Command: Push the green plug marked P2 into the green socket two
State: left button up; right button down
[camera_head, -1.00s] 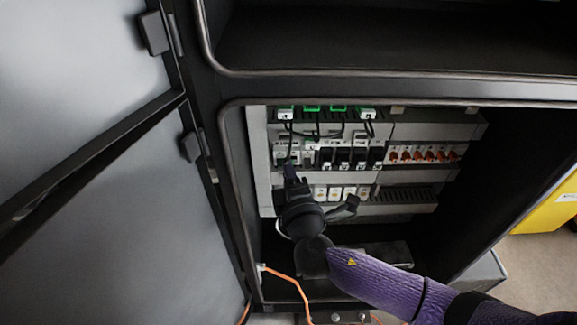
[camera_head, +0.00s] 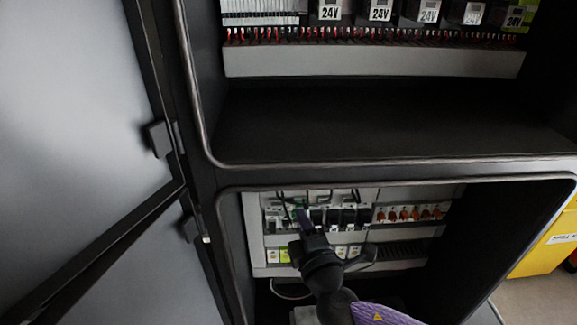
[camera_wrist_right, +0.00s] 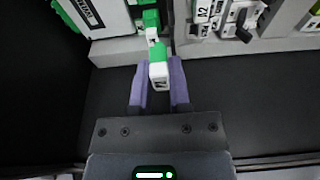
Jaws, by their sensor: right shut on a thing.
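The green and white plug (camera_wrist_right: 158,68) is between the purple fingers of my right gripper (camera_wrist_right: 159,88) in the right wrist view. Its dark mark is too small to read surely. A green socket part (camera_wrist_right: 151,18) is straight ahead of the plug; I cannot tell whether they touch. In the head view my right gripper (camera_head: 304,218) is inside the lower cabinet bay, at the left end of the row of dark breakers (camera_head: 335,218). The plug is too small to make out there. My left gripper is not in view.
The bay's upper frame edge (camera_head: 400,179) hides the top row of sockets. Orange-handled switches (camera_head: 410,213) are on the right. The open grey door (camera_head: 80,120) stands at the left. A bay above holds several 24V units (camera_head: 380,12). A yellow box (camera_head: 548,240) stands outside at right.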

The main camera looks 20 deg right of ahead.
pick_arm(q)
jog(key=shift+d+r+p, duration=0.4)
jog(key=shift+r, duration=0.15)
pick_arm(e)
jog(key=shift+s+d+r, duration=0.2)
jog(key=shift+d+r, duration=0.4)
jog(key=shift+r, duration=0.15)
pick_arm(q)
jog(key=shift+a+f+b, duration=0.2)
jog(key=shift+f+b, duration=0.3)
jog(key=shift+b, duration=0.05)
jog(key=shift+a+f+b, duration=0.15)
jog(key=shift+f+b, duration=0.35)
pick_arm(e)
jog(key=w, duration=0.2)
jog(key=w+d, duration=0.1)
jog(key=w, duration=0.3)
jog(key=shift+w+d, duration=0.2)
jog(key=shift+d, duration=0.2)
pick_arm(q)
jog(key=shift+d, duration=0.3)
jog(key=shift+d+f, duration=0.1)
pick_arm(e)
jog(key=shift+w, duration=0.15)
